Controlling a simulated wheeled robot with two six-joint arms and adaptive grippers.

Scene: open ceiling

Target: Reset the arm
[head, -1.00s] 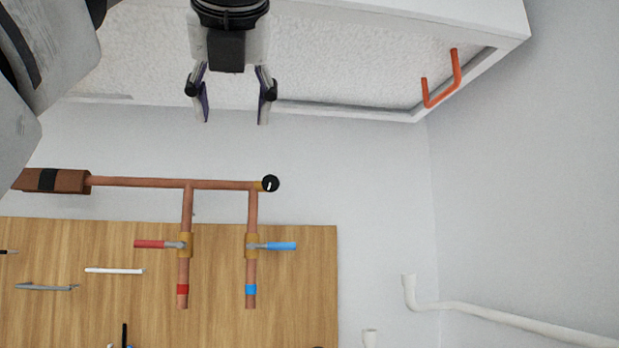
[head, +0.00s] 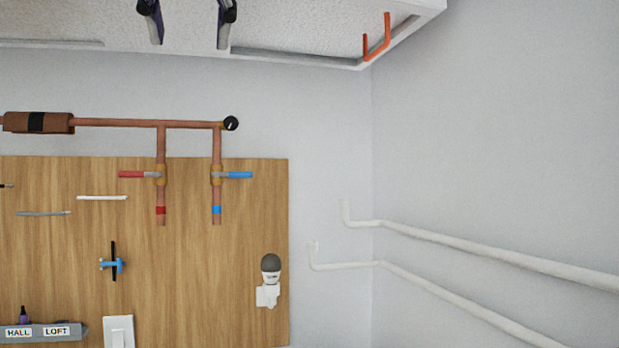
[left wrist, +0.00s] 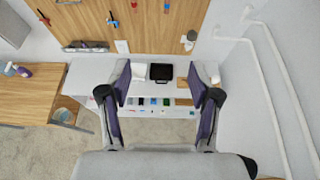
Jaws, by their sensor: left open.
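My left gripper (head: 187,24) is at the top edge of the head view, cut off by the frame. Its two fingers stand wide apart with nothing between them, in front of the white textured ceiling. In the left wrist view the same gripper (left wrist: 162,88) is open and empty. Between its fingers, well beyond them, shows a white bench (left wrist: 85,72) with a black case (left wrist: 161,72) and several small items. My right gripper is in neither view.
A wooden wall board (head: 190,270) carries copper pipes with a red valve handle (head: 138,174) and a blue one (head: 236,175). White pipes (head: 470,245) run along the right wall. A wooden table (left wrist: 30,98) stands left.

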